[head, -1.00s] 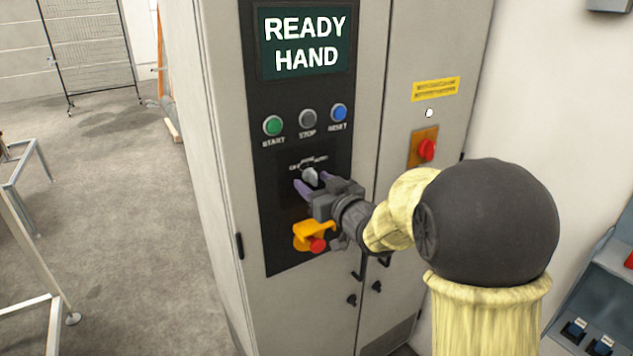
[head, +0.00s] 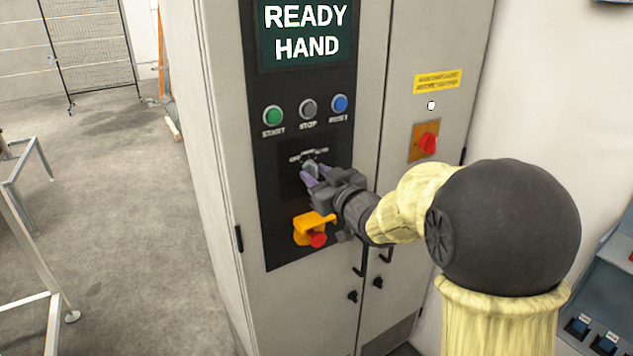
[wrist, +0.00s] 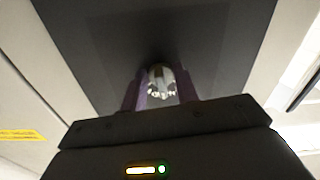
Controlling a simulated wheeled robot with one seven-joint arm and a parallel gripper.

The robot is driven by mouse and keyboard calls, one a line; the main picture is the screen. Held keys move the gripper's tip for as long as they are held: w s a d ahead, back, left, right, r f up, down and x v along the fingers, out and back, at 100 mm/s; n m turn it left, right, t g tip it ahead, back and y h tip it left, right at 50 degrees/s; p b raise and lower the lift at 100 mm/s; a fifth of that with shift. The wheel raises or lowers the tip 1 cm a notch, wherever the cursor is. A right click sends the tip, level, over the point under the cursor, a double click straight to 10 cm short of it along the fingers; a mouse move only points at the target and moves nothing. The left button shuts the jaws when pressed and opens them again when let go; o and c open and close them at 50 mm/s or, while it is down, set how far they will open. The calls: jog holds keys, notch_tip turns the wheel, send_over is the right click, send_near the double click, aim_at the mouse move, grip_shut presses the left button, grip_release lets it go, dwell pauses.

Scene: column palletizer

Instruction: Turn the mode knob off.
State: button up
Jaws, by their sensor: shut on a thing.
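The mode knob (head: 311,167) is a small grey knob on the black control panel (head: 275,205), under a row of buttons. Its label above is partly hidden and blurred. My gripper (head: 313,174) is at the panel with its purple fingers shut on the knob, one on each side. In the wrist view the pale knob (wrist: 160,80) sits between the two fingers (wrist: 158,92). The knob's pointing direction is hard to tell. The display (head: 305,32) reads READY HAND.
A green START (head: 273,115), grey STOP (head: 308,109) and blue RESET button (head: 340,103) sit above the knob. A red button with a yellow guard (head: 313,226) is just below my gripper. A red switch (head: 428,144) is on the right door.

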jog(key=shift+w+d+r+n+b, duration=0.1)
jog(key=shift+n+b, duration=1.95)
jog(key=shift+b, duration=0.1)
jog(key=shift+d+r+n+b, duration=0.1)
jog(key=shift+n+b, duration=1.95)
jog(key=shift+b, duration=0.05)
jog(key=o, duration=1)
jog(key=shift+c, duration=0.2)
jog(key=b+v, duration=0.1)
jog(key=v, duration=1.6)
